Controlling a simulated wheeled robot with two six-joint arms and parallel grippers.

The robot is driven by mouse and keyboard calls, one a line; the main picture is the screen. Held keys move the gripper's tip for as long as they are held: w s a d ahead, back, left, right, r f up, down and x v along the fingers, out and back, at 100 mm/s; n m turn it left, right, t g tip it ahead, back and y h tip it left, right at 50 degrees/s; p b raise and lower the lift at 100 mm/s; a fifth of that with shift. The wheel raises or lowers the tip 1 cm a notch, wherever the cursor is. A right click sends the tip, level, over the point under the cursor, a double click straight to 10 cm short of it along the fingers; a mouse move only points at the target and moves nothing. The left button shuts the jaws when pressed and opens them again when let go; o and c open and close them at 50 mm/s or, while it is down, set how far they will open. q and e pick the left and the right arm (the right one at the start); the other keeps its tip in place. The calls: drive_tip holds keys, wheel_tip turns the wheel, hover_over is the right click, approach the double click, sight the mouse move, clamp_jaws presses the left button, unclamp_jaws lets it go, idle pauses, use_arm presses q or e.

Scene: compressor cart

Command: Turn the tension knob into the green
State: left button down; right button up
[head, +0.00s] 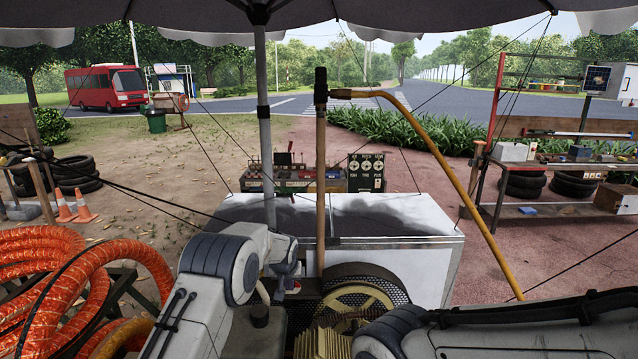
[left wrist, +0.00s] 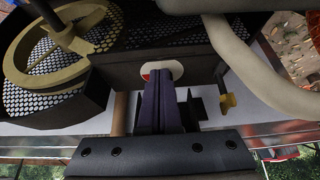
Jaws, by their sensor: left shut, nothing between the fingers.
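My left gripper (left wrist: 161,78) is shut and empty in the left wrist view. Its dark fingers point at a small white, red-edged dial plate (left wrist: 174,68) on a dark housing, and their tips cover part of it. I cannot tell whether they touch it. No green shows on the plate. The tension knob cannot be made out for certain; it may be hidden behind the fingertips. A small brass-yellow knob (left wrist: 228,102) sits to the right of the fingers. My right gripper is out of view.
A yellow flywheel (head: 352,305) in a mesh guard (left wrist: 62,83) stands close to my left gripper. A wooden pole (head: 320,190) rises in front of a white chest (head: 400,225). A thick pale hose (left wrist: 250,65) curves past on the right.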

use_arm(q)
drive_tip(key=shift+w, duration=0.25)
drive_tip(key=shift+b, duration=0.45)
drive_tip(key=shift+a+b, duration=0.2)
drive_tip(key=shift+b, duration=0.5)
drive_tip(key=shift+r, duration=0.1)
drive_tip(key=shift+s+b, duration=0.35)
wheel_tip(320, 180, up, 6)
drive_tip(key=p, duration=0.3)
idle(0.3)
